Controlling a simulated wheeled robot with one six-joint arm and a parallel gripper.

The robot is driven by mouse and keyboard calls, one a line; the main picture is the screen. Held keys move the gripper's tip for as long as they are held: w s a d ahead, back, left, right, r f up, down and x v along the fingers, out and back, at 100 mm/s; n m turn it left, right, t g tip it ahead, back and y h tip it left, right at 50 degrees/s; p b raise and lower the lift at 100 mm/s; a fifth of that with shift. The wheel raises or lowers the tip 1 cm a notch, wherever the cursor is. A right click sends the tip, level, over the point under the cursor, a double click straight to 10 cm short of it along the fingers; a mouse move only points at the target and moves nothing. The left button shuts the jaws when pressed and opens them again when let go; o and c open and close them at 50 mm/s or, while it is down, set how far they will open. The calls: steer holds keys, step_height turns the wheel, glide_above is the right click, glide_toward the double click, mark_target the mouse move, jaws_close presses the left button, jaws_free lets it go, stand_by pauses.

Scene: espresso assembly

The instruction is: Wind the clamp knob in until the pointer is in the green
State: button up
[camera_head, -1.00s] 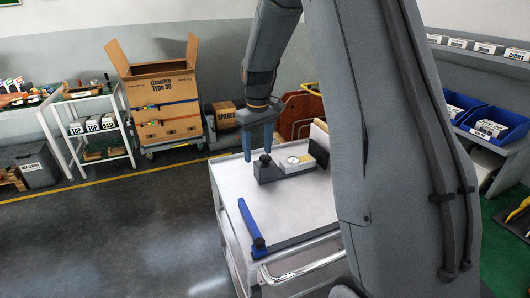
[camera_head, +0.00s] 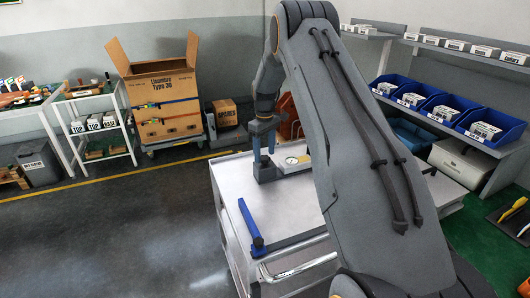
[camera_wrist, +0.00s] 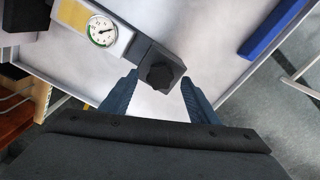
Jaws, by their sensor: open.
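The dark clamp knob (camera_wrist: 158,75) sits on the end of a dark grey block (camera_wrist: 172,62), seen from above in the wrist view. The round gauge (camera_wrist: 102,31) beside it has a white face, a green band on its rim and a thin pointer; I cannot tell whether the pointer is in the green. In the head view the clamp block (camera_head: 266,172) and gauge (camera_head: 293,160) are on the cart top. My gripper (camera_wrist: 158,85) is open, its two blue fingers to either side of the knob. In the head view my gripper (camera_head: 264,150) is above the block.
The white cart top (camera_head: 285,205) is mostly clear. A blue bar (camera_head: 250,222) lies along its left edge and also shows in the wrist view (camera_wrist: 273,28). A cardboard box (camera_head: 160,90) and shelves stand behind. Blue bins (camera_head: 440,112) are on the right shelf.

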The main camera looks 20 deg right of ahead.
steer(key=shift+f, duration=0.55)
steer(key=c, duration=1)
steer(key=shift+c, duration=0.2)
steer(key=shift+m, duration=0.3)
